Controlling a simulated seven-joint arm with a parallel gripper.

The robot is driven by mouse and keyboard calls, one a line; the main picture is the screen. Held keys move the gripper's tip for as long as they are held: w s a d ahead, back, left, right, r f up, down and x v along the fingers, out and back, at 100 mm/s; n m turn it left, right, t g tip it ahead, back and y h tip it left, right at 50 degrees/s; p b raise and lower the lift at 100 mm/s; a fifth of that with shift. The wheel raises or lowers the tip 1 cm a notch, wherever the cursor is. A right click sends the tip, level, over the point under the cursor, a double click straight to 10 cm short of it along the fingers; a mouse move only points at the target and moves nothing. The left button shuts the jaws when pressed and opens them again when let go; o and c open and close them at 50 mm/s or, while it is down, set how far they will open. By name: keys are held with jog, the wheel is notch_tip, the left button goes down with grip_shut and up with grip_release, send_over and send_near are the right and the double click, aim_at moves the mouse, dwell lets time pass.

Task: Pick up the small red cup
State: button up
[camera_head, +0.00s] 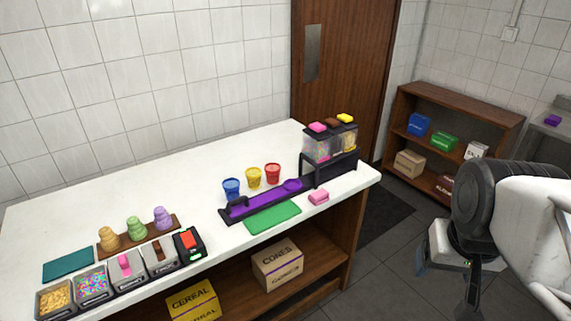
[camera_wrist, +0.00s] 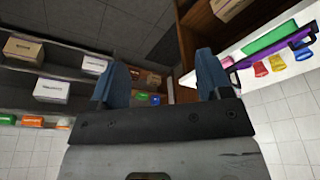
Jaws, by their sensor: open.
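The small red cup (camera_head: 272,173) stands upright on the white counter, at the right end of a row with a yellow cup (camera_head: 253,177) and a blue cup (camera_head: 231,188). It shows small at the right of the wrist view (camera_wrist: 261,69). My gripper (camera_head: 447,266) hangs over the floor to the right of the counter, well apart from the cup. In the wrist view my gripper (camera_wrist: 162,78) is open, its two blue-grey fingers spread with nothing between them.
A purple tray (camera_head: 240,208) and a green mat (camera_head: 286,220) lie in front of the cups. Topping bins (camera_head: 92,285) line the counter's left front. A wooden shelf (camera_head: 465,108) stands behind my arm.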

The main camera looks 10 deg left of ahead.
jog(key=w+a+f+m+t+y, duration=0.15)
jog(key=w+a+m, duration=0.35)
jog(key=w, duration=0.6)
jog(key=w+a+m+t, duration=0.2)
jog(key=w+a+m, duration=0.3)
jog(key=w, duration=0.5)
jog(key=w+a+m+t+y, duration=0.15)
jog(key=w+a+m, duration=0.35)
jog(key=w, duration=0.6)
jog(key=w+a+f+m+t, duration=0.2)
jog(key=w+a+f+m, duration=0.55)
jog(key=w+a, duration=0.3)
jog(key=m+t+y, duration=0.3)
jog(key=m, duration=0.5)
send_near(271, 166)
jog(key=shift+s+r, duration=0.1)
jog(key=shift+r, duration=0.3)
jog(key=shift+g, duration=0.3)
jog(key=shift+w+a+f+h, duration=0.15)
jog(key=shift+w+a+f, duration=0.1)
jog(key=shift+w, duration=0.3)
jog(key=shift+w+a+f+h, duration=0.15)
jog(key=shift+w+a+f, duration=0.1)
jog(key=shift+w, duration=0.3)
jog(key=shift+x, duration=2.55)
jog(key=shift+f, duration=0.1)
jog(key=shift+c, duration=0.3)
